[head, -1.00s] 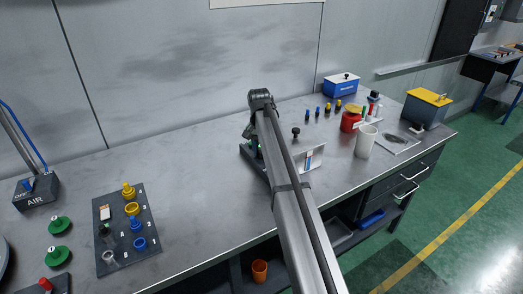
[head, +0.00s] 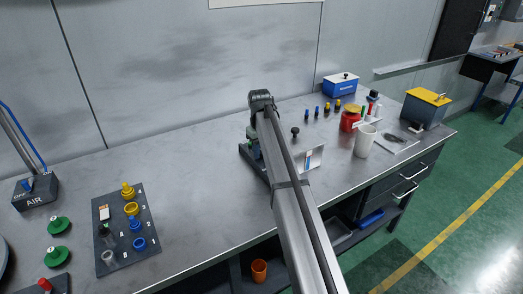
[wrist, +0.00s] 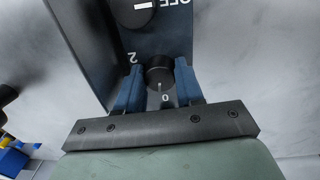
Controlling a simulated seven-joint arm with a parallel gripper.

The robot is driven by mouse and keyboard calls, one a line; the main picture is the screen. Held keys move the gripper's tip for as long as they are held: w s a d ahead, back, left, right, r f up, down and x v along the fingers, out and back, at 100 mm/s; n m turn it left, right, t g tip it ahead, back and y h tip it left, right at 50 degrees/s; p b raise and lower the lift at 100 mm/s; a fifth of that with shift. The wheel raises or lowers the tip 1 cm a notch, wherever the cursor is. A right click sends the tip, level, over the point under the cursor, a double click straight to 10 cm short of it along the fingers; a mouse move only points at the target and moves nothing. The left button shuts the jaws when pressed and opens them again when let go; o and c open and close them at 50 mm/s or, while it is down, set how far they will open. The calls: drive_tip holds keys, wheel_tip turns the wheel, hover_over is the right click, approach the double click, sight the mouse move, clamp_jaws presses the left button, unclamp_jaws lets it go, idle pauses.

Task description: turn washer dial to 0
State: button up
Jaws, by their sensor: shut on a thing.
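The washer dial (wrist: 157,74) is a small black knob on a dark panel (wrist: 98,48) in the wrist view. My gripper (wrist: 160,86) has its two blue fingers on either side of the dial, shut on it. A white mark on the dial's face points down in the picture, close to the printed 0. A printed 2 stands to the dial's upper left. In the head view my arm hides the dial, and my gripper's greenish hand (head: 252,137) shows only in part beside the arm.
A second black knob (wrist: 136,10) marked OFF is above in the wrist view. The bench left of my arm is clear up to a dark board (head: 120,262).

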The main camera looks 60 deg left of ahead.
drive_tip(key=shift+n, duration=0.8)
drive_tip(key=o, duration=1)
drive_tip(key=shift+o, duration=0.2)
